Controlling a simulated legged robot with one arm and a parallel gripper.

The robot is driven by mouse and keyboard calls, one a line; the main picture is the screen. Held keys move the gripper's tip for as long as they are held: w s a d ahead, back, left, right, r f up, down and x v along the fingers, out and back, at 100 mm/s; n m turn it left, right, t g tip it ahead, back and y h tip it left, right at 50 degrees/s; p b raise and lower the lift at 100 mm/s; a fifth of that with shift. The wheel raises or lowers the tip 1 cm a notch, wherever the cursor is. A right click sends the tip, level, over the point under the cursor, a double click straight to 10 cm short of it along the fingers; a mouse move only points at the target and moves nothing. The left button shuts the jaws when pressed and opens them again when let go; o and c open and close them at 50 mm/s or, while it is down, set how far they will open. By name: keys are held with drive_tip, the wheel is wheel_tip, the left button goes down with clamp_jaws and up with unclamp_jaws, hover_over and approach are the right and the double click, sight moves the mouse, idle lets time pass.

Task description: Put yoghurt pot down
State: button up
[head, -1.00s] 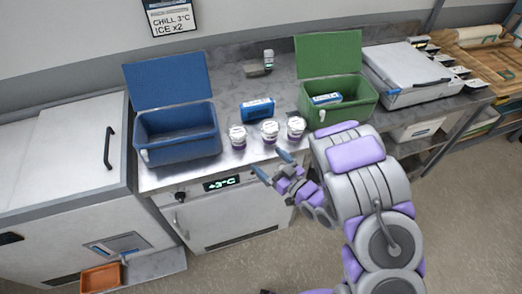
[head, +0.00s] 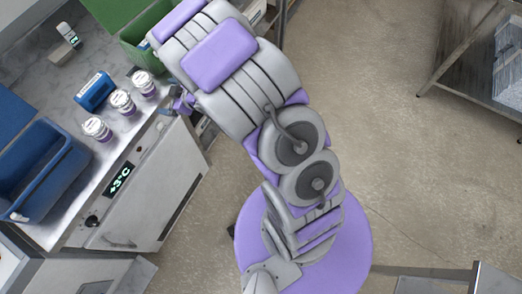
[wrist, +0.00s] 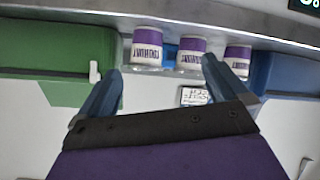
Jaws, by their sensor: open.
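Three yoghurt pots with white lids and purple bands stand in a row near the front edge of the steel counter: a left pot (head: 97,128), a middle pot (head: 122,102) and a right pot (head: 144,83). In the wrist view, which looks upside down, the same pots (wrist: 147,47) (wrist: 190,53) (wrist: 237,58) show beyond my fingertips. My gripper (wrist: 163,68) is open, with nothing between its fingers. In the head view my gripper (head: 178,103) is just off the counter's front edge beside the right pot, partly hidden by my arm.
A blue ice pack (head: 95,90) lies behind the pots. An open blue cool box (head: 70,165) stands to the left and a green one (head: 128,49) to the right, partly hidden by my arm. A metal rack (head: 470,45) stands at upper right. The floor (head: 400,180) between is clear.

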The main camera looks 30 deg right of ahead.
drive_tip(key=s+d+r+m+g+h, duration=0.1)
drive_tip(key=d+r+m+h, duration=0.15)
drive_tip(key=d, duration=0.35)
drive_tip(key=s+d+r+m+h, duration=0.1)
drive_tip(key=s+d+r+h, duration=0.1)
drive_tip(key=d+r+h, duration=0.3)
drive_tip(key=s+d+r+m+g+h, duration=0.2)
drive_tip(key=s+d+r+m+g, duration=0.1)
drive_tip(key=s+d, duration=0.4)
drive_tip(key=s+a+r+m+g, duration=0.1)
drive_tip(key=s+a+r+g, duration=0.1)
drive_tip(key=s, duration=0.7)
drive_tip(key=s+a+r+m+g+y, duration=0.1)
drive_tip(key=s+a+r+g, duration=0.1)
drive_tip(key=s, duration=0.8)
drive_tip(key=s+a+r+m+g+y, duration=0.1)
drive_tip(key=s+a+r+g, duration=0.1)
drive_tip(key=s, duration=0.8)
drive_tip(key=shift+r+m+g, duration=0.35)
drive_tip(key=shift+r+g, duration=0.1)
drive_tip(key=shift+g, duration=0.55)
drive_tip(key=shift+y, duration=0.25)
